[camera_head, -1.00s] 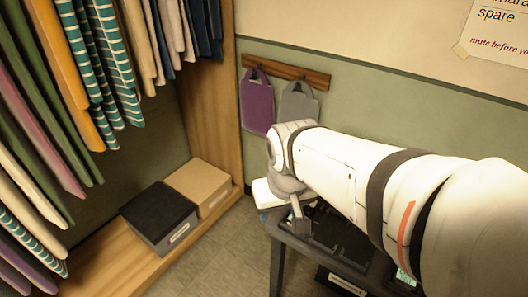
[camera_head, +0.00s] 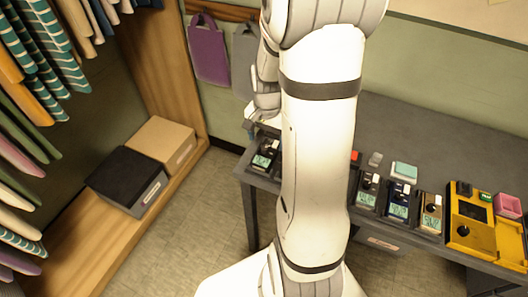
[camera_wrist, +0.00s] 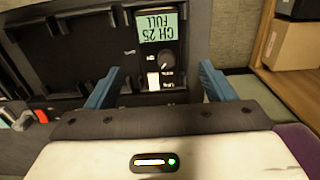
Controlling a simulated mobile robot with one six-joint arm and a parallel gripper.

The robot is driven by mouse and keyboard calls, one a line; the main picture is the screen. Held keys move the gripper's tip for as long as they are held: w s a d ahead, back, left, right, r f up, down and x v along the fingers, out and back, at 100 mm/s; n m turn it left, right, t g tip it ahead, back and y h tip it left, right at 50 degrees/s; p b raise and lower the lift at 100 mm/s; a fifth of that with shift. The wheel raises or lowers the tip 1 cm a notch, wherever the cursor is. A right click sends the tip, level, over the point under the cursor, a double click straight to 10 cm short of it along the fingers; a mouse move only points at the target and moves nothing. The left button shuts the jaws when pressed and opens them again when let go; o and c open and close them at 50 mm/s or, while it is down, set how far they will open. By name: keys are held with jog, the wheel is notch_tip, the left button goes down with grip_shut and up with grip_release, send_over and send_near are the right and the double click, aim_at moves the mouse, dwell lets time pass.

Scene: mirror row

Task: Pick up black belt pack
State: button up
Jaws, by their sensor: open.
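A black belt pack (camera_wrist: 168,62) with a knob, a white switch and a green display reading "CH 25 FULL" sits in a dark rack (camera_wrist: 72,55) in the wrist view. In the head view a black pack (camera_head: 265,157) stands at the left end of the dark table, partly covered by my arm. My gripper (camera_wrist: 160,84) is open, its two blue fingers apart on either side of the pack's lower part in the picture. Nothing is between them in its grasp, and I cannot tell if they touch the pack. In the head view my arm hides most of the gripper.
More packs stand rightward on the table (camera_head: 440,130): a dark one (camera_head: 368,190), a blue one (camera_head: 398,203) and a tan one (camera_head: 431,212). A yellow unit (camera_head: 470,235) is at the right. Two boxes sit on the wooden shelf at left; bags hang behind.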

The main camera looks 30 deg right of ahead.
aim_at(266, 149)
notch_tip(266, 149, down, 5)
jog(key=shift+f, duration=0.2)
jog(key=c, duration=1.2)
